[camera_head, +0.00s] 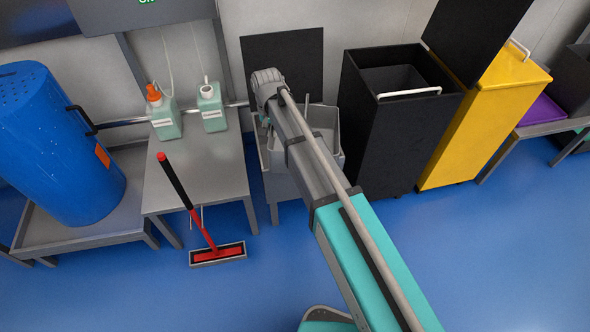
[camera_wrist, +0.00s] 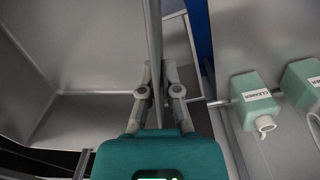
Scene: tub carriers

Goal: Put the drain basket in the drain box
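My gripper (camera_wrist: 156,78) points down at the grey open containers by the wall; in the head view my arm hides most of it. In the wrist view its two fingers are close together, on either side of a thin grey upright wall (camera_wrist: 154,30), which looks like the drain basket's edge. A wide grey box interior (camera_wrist: 90,70) lies left of that wall. In the head view grey container walls (camera_head: 331,158) show on both sides of my arm. Where the drain basket ends and the drain box begins is hard to tell, as my arm covers the middle.
A grey table with two cleaner bottles (camera_head: 163,112) and a red squeegee (camera_head: 205,235) stand to the left, beside a blue drum (camera_head: 55,140). A black bin (camera_head: 395,120) and a yellow bin (camera_head: 490,110) stand right. A dark panel (camera_head: 285,62) rises behind.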

